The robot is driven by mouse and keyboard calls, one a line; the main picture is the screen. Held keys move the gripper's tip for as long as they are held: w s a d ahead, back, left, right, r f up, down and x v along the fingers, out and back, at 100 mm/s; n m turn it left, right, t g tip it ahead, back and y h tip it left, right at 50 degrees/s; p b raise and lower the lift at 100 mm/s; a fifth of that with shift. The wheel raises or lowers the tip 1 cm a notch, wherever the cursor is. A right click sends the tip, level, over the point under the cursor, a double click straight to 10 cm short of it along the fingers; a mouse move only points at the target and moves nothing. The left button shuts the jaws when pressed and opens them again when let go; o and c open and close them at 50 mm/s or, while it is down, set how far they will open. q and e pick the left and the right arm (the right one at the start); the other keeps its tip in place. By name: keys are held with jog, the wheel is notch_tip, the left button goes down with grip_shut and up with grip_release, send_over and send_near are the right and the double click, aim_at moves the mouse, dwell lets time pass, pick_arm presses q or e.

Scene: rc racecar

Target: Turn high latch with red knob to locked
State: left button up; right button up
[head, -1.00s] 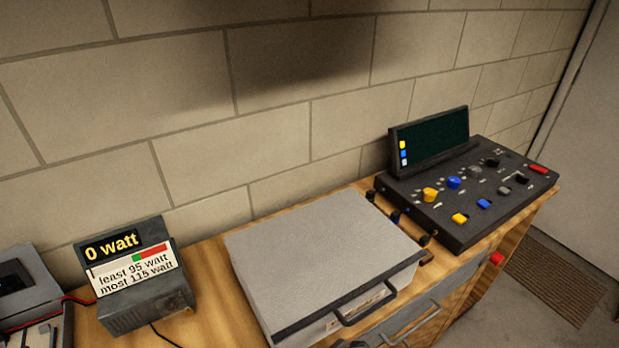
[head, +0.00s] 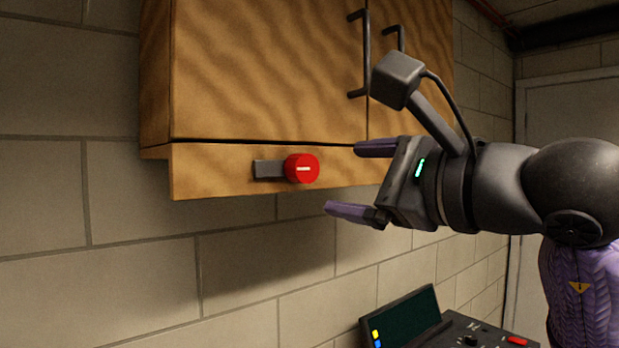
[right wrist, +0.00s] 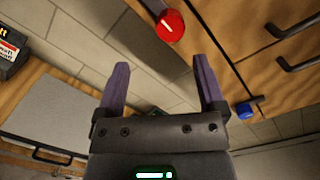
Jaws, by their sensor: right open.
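The high latch has a round red knob (head: 302,168) with a white line that looks level. A short dark bar (head: 267,169) sticks out to the left of the knob, on the wooden strip under the wall cabinet. In the right wrist view, the red knob (right wrist: 170,26) shows beyond the fingers at the top, its line slanted in that picture. My right gripper (head: 343,179) is open and empty, just right of the knob, with one finger higher than the other. Its purple fingers (right wrist: 160,68) stand apart and do not appear to touch the knob. My left gripper is not in view.
The wooden wall cabinet (head: 270,70) has dark handles (head: 362,50). A blue knob (right wrist: 245,110) shows beside my right finger in the wrist view. A control console (head: 470,330) stands below. The wall left of the latch is clear.

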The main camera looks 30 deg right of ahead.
aim_at(310, 172)
jog(key=shift+m+h, duration=0.3)
jog(key=shift+h, duration=0.4)
jog(key=w, duration=0.3)
jog(key=w+p, duration=0.1)
jog(key=w, duration=0.2)
jog(key=w+p, duration=0.1)
jog(key=w, duration=0.2)
jog(key=shift+d+r, duration=0.2)
jog(key=shift+r, duration=0.1)
jog(key=shift+w+f+p, duration=0.1)
jog(key=shift+w+p, duration=0.2)
jog(key=shift+w, duration=0.05)
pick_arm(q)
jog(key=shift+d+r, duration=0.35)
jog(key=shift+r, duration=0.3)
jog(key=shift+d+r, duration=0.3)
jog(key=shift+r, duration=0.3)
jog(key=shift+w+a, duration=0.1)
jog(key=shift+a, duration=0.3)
pick_arm(e)
grip_shut()
